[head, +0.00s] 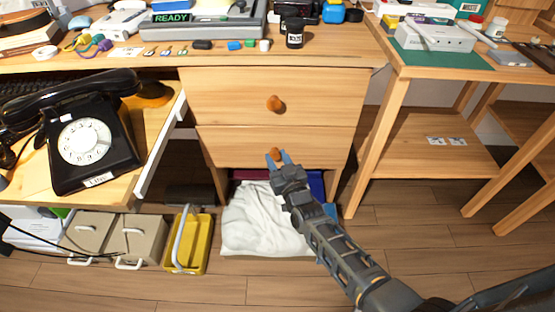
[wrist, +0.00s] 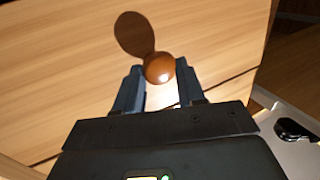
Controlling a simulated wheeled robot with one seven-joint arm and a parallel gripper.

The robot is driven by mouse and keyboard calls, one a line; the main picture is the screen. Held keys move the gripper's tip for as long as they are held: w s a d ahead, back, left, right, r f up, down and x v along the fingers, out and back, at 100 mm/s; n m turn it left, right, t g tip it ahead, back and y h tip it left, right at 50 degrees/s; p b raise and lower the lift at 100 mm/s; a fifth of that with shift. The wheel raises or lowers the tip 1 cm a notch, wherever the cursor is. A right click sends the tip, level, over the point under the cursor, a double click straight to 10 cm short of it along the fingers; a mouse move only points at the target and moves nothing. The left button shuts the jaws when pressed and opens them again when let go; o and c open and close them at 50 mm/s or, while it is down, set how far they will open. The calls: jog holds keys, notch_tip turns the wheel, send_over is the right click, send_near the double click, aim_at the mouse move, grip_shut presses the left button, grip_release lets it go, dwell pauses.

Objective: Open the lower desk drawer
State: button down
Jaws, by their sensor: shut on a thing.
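The lower desk drawer (head: 230,147) is a pale wooden front under the upper drawer. It looks flush with the desk, with no visible gap. Its round orange-brown knob (head: 276,153) sits between the fingertips of my gripper (head: 277,159). In the wrist view the knob (wrist: 159,68) shows between the two fingers of my gripper (wrist: 160,85), which are shut on it. The drawer front (wrist: 70,70) fills most of that view, and the knob casts a dark shadow on it.
The upper drawer (head: 220,95) has its own knob (head: 274,103). Below the drawers lies a white cloth bundle (head: 255,225). A yellow basket (head: 190,245) stands on the floor to its left. A black dial phone (head: 85,140) sits on the left surface. A side table (head: 440,75) stands right.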

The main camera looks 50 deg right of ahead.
jog(key=shift+s+a, duration=0.1)
jog(key=shift+a, duration=0.05)
jog(key=s+a+p, duration=0.2)
jog(key=s+a, duration=0.8)
jog(key=a, duration=0.2)
jog(key=s+a+p, duration=0.2)
jog(key=s+a, duration=0.8)
jog(key=a, duration=0.3)
jog(key=shift+a, duration=0.3)
jog(key=c, duration=0.7)
grip_release()
jog(key=v, duration=0.7)
jog(key=shift+s+a+p, duration=0.15)
jog(key=shift+s+p, duration=0.15)
jog(key=shift+p, duration=0.05)
